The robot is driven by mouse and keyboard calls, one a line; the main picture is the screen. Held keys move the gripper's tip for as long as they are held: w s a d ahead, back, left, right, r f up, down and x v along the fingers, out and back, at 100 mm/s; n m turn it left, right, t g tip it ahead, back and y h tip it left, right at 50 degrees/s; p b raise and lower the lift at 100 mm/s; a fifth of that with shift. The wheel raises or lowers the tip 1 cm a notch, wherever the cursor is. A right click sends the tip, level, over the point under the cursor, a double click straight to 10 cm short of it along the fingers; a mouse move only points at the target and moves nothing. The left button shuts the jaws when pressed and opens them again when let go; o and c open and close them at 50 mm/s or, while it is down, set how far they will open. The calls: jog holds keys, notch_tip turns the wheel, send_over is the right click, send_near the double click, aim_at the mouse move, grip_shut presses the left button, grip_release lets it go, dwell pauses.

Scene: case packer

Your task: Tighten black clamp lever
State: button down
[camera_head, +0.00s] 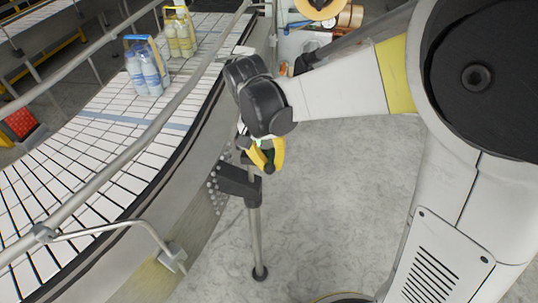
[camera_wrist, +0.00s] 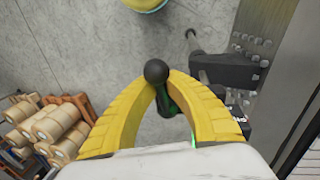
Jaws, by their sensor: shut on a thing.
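My gripper (camera_head: 267,164) is beside the conveyor's outer edge, above a black clamp bracket (camera_head: 238,182) on a metal post. In the wrist view, its yellow fingers (camera_wrist: 155,84) close around the black clamp lever (camera_wrist: 155,70). The lever's round knob shows between the fingertips, and part of its shaft shows below the knob. The black bracket (camera_wrist: 226,72) is right of the fingers in that view. The lever's joint with the bracket is hidden by my gripper.
The slatted conveyor (camera_head: 95,160) with metal guard rails runs along the left. Blue-labelled bottles (camera_head: 147,72) and yellow bottles (camera_head: 180,38) stand on it. The bracket's post (camera_head: 256,240) reaches the floor. Boxes with rolls (camera_wrist: 48,130) are at lower left in the wrist view.

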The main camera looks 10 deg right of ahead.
jog(key=c, duration=1.2)
grip_release()
jog(key=r, duration=0.4)
jog(key=a+r, duration=0.1)
jog(key=r, duration=0.3)
jog(key=a+r, duration=0.1)
jog(key=r, duration=0.2)
jog(key=shift+w+a+r, duration=0.15)
jog(key=shift+w+r, duration=0.2)
jog(key=shift+r, duration=0.05)
